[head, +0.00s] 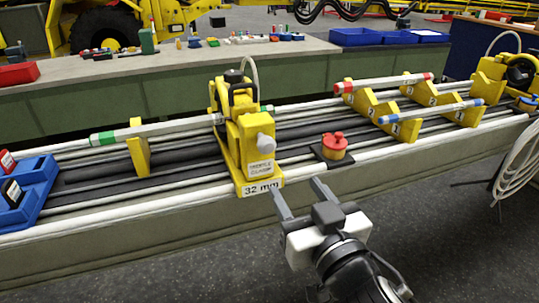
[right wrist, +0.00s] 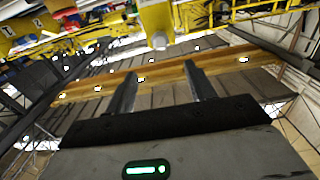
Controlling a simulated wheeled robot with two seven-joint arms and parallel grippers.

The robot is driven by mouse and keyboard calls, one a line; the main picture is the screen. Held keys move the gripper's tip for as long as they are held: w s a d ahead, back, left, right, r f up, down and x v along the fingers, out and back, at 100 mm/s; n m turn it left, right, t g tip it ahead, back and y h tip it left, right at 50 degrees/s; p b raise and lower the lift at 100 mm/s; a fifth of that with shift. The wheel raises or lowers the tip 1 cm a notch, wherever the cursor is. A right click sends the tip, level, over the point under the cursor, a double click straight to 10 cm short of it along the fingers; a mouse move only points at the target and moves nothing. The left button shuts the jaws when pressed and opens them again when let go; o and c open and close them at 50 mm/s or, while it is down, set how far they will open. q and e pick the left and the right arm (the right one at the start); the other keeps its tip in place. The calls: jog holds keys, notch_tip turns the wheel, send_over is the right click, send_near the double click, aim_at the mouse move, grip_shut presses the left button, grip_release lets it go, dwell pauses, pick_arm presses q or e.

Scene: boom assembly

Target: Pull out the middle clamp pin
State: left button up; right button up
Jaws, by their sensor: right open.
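The middle clamp (head: 232,125) is a yellow block on the rail bed, with a "PROFILE CLAMP" label and a "32 mm" plate. Its pin has a pale grey knob (head: 266,142) that sticks out of the clamp's near face. The knob also shows at the top of the right wrist view (right wrist: 159,41), below the yellow clamp. My right gripper (head: 298,188) is open and empty, in front of the bed, below and to the right of the knob and apart from it. Its two fingers also show in the right wrist view (right wrist: 160,72). My left gripper is out of view.
A red knob (head: 334,141) on a dark base sits right of the clamp. Yellow notched supports hold rods with red (head: 345,87) and blue (head: 390,118) ends. A blue holder (head: 28,195) stands at the left. The space in front of the bed is clear.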

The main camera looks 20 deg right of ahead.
jog(key=b, duration=0.4)
send_near(269, 149)
jog(key=w+b, duration=0.3)
jog(key=w, duration=0.2)
jog(key=w+b, duration=0.3)
jog(key=w, duration=0.1)
jog(key=shift+w+a, duration=0.2)
jog(key=shift+w, duration=0.2)
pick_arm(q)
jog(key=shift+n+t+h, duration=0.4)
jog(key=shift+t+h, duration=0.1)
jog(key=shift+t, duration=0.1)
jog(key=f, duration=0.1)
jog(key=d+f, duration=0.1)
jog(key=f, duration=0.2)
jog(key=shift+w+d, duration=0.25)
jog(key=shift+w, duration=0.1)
pick_arm(e)
jog(key=shift+c, duration=0.3)
